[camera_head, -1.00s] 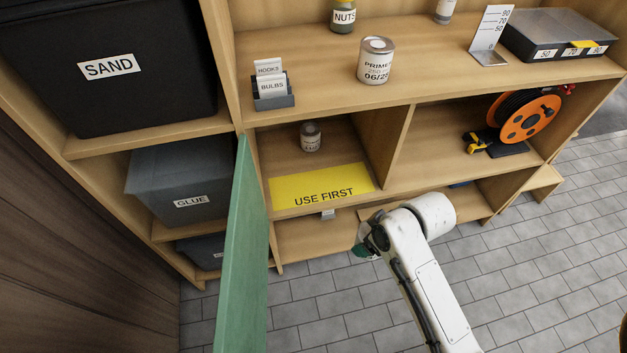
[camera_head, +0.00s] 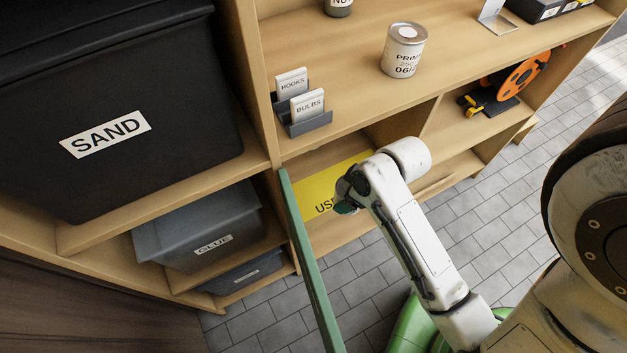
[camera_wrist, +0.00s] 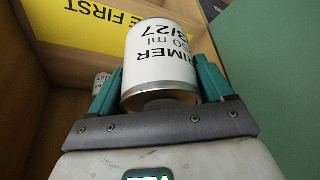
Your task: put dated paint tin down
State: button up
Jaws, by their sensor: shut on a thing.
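My gripper (camera_wrist: 158,68) is shut on a white paint tin (camera_wrist: 160,52) with a metal rim, seen in the wrist view. Its label reads PRIMER in part, with a date that seems to end in /27. In the head view my gripper (camera_head: 346,197) is in front of the lower shelf, and the held tin is hidden there. The yellow USE FIRST strip (camera_head: 312,205) lies on that shelf, partly behind my arm; it also shows in the wrist view (camera_wrist: 75,22). A small tin (camera_wrist: 101,82) stands beyond my left finger. Another PRIMER tin (camera_head: 404,50) stands on the upper shelf.
A green door panel (camera_head: 308,260) stands open close left of my gripper. A divider (camera_head: 405,122) bounds the compartment on the right. A card holder (camera_head: 307,124) and a NUTS jar (camera_head: 338,6) are above. Black SAND (camera_head: 190,140) and grey GLUE (camera_head: 170,240) bins are left.

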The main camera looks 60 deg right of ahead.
jog(key=w+f, duration=0.3)
jog(key=w, duration=0.1)
jog(key=w+f+b, duration=0.1)
jog(key=w+f, duration=0.2)
jog(key=w, duration=0.1)
jog(key=w+d+f, duration=0.1)
jog(key=w+f, duration=0.2)
jog(key=w, duration=0.1)
jog(key=shift+w+b, duration=0.35)
jog(key=shift+b, duration=0.05)
jog(key=shift+w+f+b, duration=0.15)
jog(key=shift+f+b, duration=0.2)
jog(key=shift+f, duration=1.35)
jog(key=shift+f, duration=0.15)
jog(key=o, duration=1.2)
jog(key=shift+p+v, duration=0.75)
jog(key=shift+v, duration=3)
jog(key=s+a+r+g, duration=0.1)
jog(key=s+a+r, duration=0.1)
jog(key=s+a, duration=0.1)
jog(key=s+a+r+g, duration=0.1)
jog(key=s+a, duration=0.3)
jog(key=s+a+r+g, duration=0.1)
jog(key=s+a+r, duration=0.1)
jog(key=s+a, duration=0.1)
jog(key=shift+s+a+r, duration=0.15)
jog(key=shift+s, duration=0.2)
jog(key=shift+s+a+r, duration=0.15)
jog(key=shift+s, duration=0.25)
